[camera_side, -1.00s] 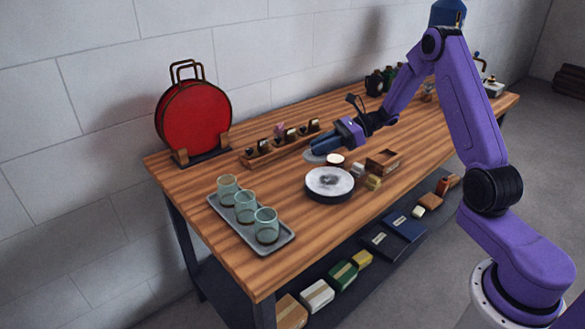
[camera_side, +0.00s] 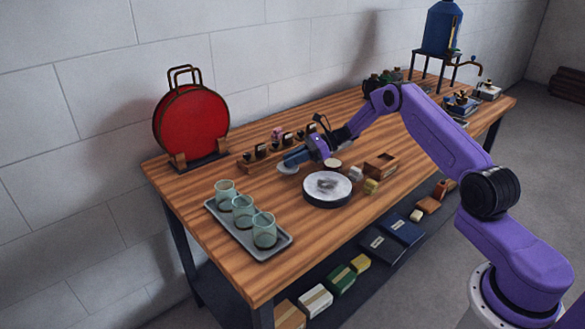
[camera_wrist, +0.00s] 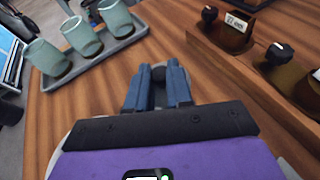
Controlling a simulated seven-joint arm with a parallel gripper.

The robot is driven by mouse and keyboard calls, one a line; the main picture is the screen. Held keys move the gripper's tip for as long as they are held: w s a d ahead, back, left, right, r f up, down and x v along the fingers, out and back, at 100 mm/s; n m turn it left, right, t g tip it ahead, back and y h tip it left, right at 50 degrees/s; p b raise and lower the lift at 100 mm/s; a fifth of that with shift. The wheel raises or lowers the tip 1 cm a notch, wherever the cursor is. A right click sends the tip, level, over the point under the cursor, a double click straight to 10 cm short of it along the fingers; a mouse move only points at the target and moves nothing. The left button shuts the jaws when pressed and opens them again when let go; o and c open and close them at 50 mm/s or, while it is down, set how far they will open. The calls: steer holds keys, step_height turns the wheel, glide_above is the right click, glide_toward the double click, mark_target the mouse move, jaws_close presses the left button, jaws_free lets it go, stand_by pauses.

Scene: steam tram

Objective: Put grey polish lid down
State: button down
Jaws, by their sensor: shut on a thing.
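My gripper (camera_side: 292,161) is shut on the grey polish lid (camera_side: 287,169), a flat grey disc under its blue fingers, at or just above the bench top. I cannot tell whether the lid touches the wood. A small open tin with pale contents (camera_side: 332,165) stands right of my gripper, behind a round dish with a white, smudged top (camera_side: 327,187).
A grey tray (camera_side: 285,243) with three green glasses is at the front left, and also in the wrist view (camera_wrist: 140,30). A wooden rack (camera_side: 250,166) of small knobbed pieces stands behind my gripper. A small wooden box (camera_side: 381,165) is to the right. Bare wood lies left of my gripper.

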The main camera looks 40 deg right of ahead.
mark_target(292, 168)
steer(key=shift+w+f, duration=0.25)
steer(key=shift+f, duration=1.55)
steer(key=c, duration=1)
jaws_free()
steer(key=shift+f, duration=0.1)
